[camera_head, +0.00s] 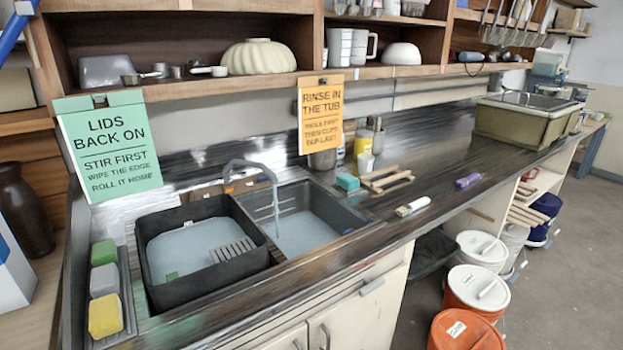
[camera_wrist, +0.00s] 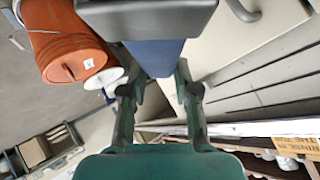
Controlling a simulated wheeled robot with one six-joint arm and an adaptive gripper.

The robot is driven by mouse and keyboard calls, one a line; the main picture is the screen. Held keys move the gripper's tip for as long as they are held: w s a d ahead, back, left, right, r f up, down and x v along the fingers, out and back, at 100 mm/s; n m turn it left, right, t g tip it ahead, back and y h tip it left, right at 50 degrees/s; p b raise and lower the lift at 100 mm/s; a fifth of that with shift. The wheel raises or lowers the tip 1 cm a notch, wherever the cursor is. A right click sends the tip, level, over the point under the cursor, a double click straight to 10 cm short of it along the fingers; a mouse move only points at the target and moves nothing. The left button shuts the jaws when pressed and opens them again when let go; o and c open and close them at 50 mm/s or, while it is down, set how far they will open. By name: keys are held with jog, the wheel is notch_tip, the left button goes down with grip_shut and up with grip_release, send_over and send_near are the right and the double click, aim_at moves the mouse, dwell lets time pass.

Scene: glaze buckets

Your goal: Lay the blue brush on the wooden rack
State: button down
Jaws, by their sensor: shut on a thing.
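The wooden rack (camera_head: 386,180), a small slatted frame, stands on the dark counter right of the sink in the head view. My gripper (camera_wrist: 157,80) shows only in the wrist view. Its two dark fingers are shut on a blue piece with a wide dark grey end, which looks like the blue brush (camera_wrist: 155,58). The held brush is well clear of the rack, which I cannot make out in the wrist view. The head view shows neither the gripper nor the blue brush.
A teal sponge (camera_head: 347,182) sits just left of the rack. A white brush (camera_head: 412,206) lies in front of it and a purple brush (camera_head: 468,180) to its right. The sink (camera_head: 305,220) is left. Orange buckets (camera_head: 470,292) stand on the floor.

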jog(key=s+d+f+n, duration=0.1)
jog(key=s+d+f, duration=0.2)
jog(key=s+f, duration=0.6)
jog(key=shift+s+d+y, duration=0.3)
jog(key=shift+s+y, duration=0.1)
jog(key=shift+s, duration=0.75)
